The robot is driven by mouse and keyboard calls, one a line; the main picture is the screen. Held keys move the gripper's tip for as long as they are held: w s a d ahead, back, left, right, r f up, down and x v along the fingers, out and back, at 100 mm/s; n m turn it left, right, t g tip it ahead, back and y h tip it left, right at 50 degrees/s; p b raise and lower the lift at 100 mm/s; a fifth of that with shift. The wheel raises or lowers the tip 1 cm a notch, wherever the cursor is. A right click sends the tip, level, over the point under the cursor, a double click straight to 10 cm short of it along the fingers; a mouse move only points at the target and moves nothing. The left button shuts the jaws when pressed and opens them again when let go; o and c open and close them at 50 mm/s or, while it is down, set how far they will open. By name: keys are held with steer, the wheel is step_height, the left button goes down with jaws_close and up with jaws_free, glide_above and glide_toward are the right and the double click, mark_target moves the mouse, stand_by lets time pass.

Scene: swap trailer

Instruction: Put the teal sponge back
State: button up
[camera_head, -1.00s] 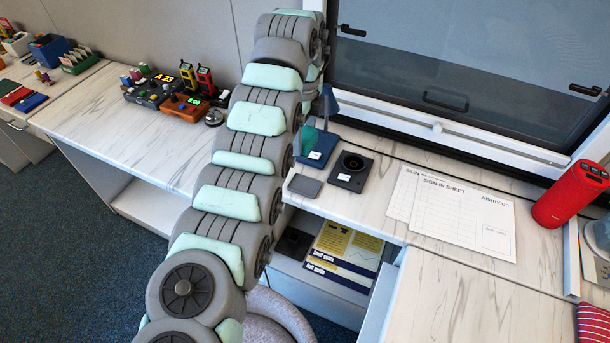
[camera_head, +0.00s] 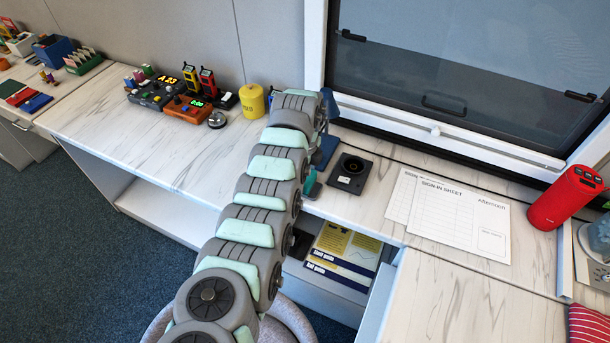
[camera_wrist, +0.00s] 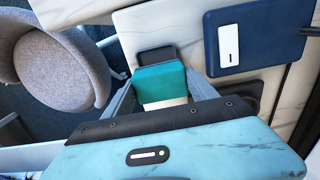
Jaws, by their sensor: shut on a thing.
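In the wrist view my gripper (camera_wrist: 162,88) is shut on the teal sponge (camera_wrist: 160,82), which has a pale lower band and sits between the two grey fingers. A small dark grey pad (camera_wrist: 157,54) shows just beyond the sponge, partly covered by it. I cannot tell whether the sponge touches the pad or the desk. In the head view only a teal sliver of the sponge (camera_head: 309,183) shows beside my arm. My arm hides the gripper there.
A dark blue flat item (camera_wrist: 262,40) with a white label lies right of the sponge. A black square holder (camera_head: 350,172) with a round opening and sign-in sheets (camera_head: 450,215) are to the right. A yellow cylinder (camera_head: 252,101) stands behind my arm. A grey chair (camera_wrist: 60,70) is at left.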

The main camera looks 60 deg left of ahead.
steer(key=shift+f, duration=0.15)
steer(key=shift+f, duration=0.1)
steer(key=o, duration=1.2)
steer(key=shift+f, duration=0.1)
step_height(320, 180, up, 12)
steer(key=b, duration=0.3)
steer(key=shift+r, duration=0.2)
